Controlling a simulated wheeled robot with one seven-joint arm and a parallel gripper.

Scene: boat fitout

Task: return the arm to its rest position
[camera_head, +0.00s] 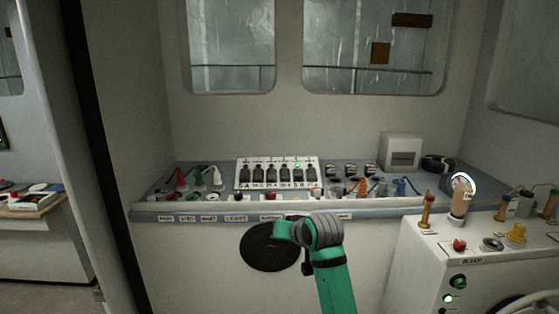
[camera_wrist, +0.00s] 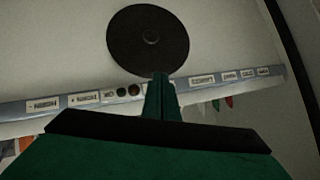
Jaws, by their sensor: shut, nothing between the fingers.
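My arm is green with a grey wrist joint and rises from the bottom of the head view, in front of the console. My gripper (camera_head: 281,229) points left in the head view, in front of a round black disc (camera_head: 262,252) on the console's white front face. In the wrist view the shut, empty fingers (camera_wrist: 161,77) reach up to the lower edge of the black disc (camera_wrist: 148,36) in the picture. I cannot tell whether they touch it.
The console's labelled front edge (camera_head: 205,218) runs just above my gripper. On its top stand a white switch panel (camera_head: 277,186), coloured levers and a white box (camera_head: 400,150). A white cabinet (camera_head: 420,262) with knobs and levers stands at the right.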

